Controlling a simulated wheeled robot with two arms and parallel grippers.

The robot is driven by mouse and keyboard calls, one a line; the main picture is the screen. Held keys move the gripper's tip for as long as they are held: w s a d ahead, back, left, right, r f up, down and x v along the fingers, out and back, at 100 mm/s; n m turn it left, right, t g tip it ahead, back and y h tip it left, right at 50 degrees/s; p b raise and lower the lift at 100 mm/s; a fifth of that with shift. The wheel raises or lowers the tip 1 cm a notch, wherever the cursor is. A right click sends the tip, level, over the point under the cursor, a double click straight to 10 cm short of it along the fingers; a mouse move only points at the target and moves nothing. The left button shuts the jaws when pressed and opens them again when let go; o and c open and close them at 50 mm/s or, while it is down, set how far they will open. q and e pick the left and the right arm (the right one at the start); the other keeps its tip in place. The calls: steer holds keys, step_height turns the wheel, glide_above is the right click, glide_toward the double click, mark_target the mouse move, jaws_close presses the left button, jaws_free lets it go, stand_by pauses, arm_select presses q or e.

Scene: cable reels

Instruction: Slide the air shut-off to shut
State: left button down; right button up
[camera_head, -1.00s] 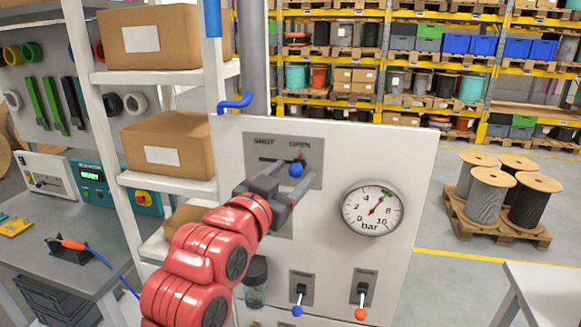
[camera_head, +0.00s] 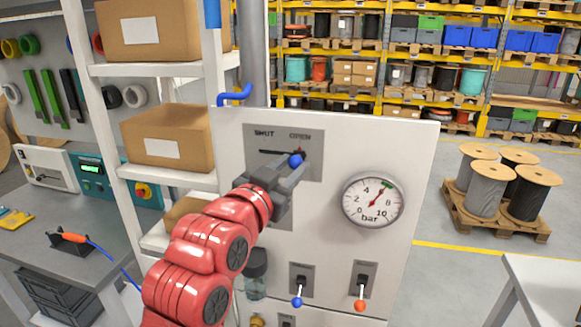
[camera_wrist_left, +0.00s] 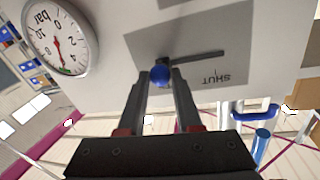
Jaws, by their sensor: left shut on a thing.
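The air shut-off is a slider with a blue knob (camera_head: 296,160) on a grey plate (camera_head: 256,166) of the white panel. The plate is lettered SHUT on the left and OPEN on the right, and the knob is at the OPEN end of its dark slot. My left gripper (camera_head: 294,167) is at the knob, its fingers closed around it. In the left wrist view the blue knob (camera_wrist_left: 161,75) sits between the fingertips (camera_wrist_left: 161,78), and the slot runs from it toward SHUT. My right gripper is out of view.
A pressure gauge (camera_head: 373,201) is on the panel to the right. Below are two more levers, one with a blue knob (camera_head: 297,302) and one with an orange knob (camera_head: 360,305). A blue pipe handle (camera_head: 236,95) is at the panel's upper left, beside a shelf with boxes (camera_head: 165,138).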

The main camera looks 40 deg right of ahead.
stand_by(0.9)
arm_select(q)
steer(key=w+a+b, duration=0.1)
steer(key=b, duration=0.1)
steer(key=w+a+b, duration=0.1)
steer(key=w+a, duration=0.1)
steer(key=w+a+b, duration=0.1)
steer(key=w+b, duration=0.1)
steer(key=shift+a+f+b, duration=0.25)
steer(key=shift+b, duration=0.05)
steer(key=shift+w+a, duration=0.2)
steer(key=shift+w, duration=0.1)
steer(key=shift+s+d+r, duration=0.1)
steer(key=shift+r, duration=0.15)
steer(key=c, duration=0.6)
jaws_free()
